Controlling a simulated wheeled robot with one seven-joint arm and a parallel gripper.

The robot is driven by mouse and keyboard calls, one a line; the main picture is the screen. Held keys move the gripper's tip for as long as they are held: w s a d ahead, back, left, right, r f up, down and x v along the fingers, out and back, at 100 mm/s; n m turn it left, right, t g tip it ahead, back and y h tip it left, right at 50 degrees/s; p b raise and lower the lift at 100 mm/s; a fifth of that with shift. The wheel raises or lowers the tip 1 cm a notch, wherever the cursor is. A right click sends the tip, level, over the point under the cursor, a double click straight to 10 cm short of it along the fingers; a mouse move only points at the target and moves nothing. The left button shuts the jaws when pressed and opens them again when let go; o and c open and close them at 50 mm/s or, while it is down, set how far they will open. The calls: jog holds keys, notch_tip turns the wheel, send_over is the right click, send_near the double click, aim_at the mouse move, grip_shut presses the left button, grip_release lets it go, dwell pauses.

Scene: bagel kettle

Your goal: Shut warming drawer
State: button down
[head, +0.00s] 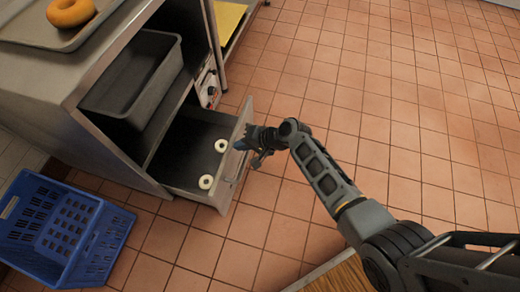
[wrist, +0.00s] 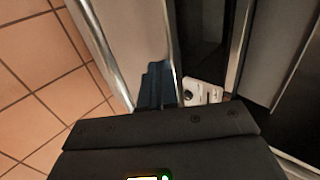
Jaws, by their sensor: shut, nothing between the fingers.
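The warming drawer (head: 178,154) is pulled out from under the metal counter, and its dark inside shows. Two pale rings, like bagels (head: 221,145), lie in it near its front panel (head: 228,186). A bar handle (head: 239,167) runs along the outer face of that panel. My gripper (head: 243,143) is shut and empty, at the outer side of the front panel near its far end. In the wrist view the blue fingers (wrist: 157,86) are together beside a metal edge; I cannot tell whether they touch it.
A grey bin (head: 112,92) sits on a shelf above the drawer. A blue crate (head: 105,243) stands on the floor at left. Tiled floor at right is clear.

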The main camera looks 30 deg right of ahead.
jog(key=w+a+b, duration=0.9)
jog(key=w+a, duration=0.6)
jog(key=shift+w+a, duration=0.35)
jog(key=shift+a, duration=0.05)
jog(key=shift+a+r, duration=0.1)
jog(key=shift+r, duration=0.1)
